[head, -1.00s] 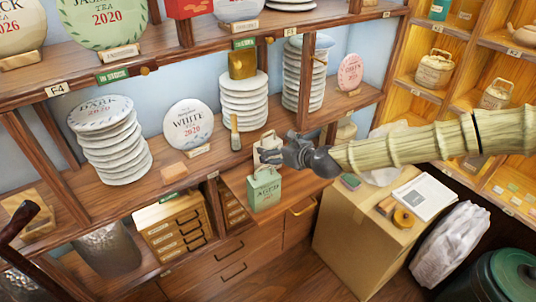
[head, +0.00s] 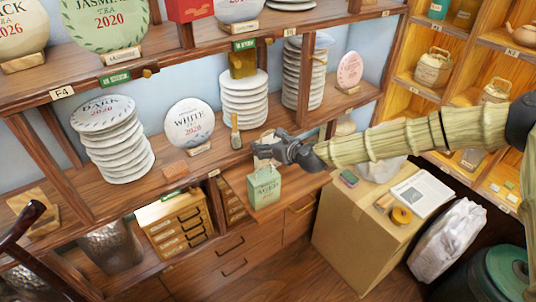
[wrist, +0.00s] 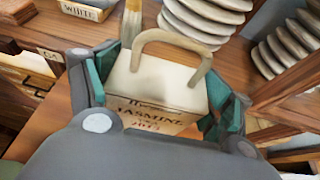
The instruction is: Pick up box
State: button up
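A cream box with a looped handle, lettered "Jasmine 2013" (wrist: 160,92), stands between the fingers of my gripper (wrist: 165,88) in the wrist view. The green pads flank it on the left and right. The fingers are spread wide; whether either pad touches the box is unclear. In the head view my gripper (head: 268,150) is at the edge of the middle shelf and mostly covers this box. A pale green handled box lettered "Aged" (head: 264,188) stands on the lower ledge just below my gripper.
A brush (head: 235,131) and a stack of white tea cakes (head: 243,98) stand close behind the gripper. A shelf upright (head: 305,85) is near on the right. A cardboard carton (head: 350,238) stands on the floor below my arm. Small drawers (head: 178,230) are at lower left.

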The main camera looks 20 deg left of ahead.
jog(key=shift+c, duration=0.9)
jog(key=shift+r, duration=0.15)
notch_tip(320, 180, up, 10)
jog(key=b, duration=0.4)
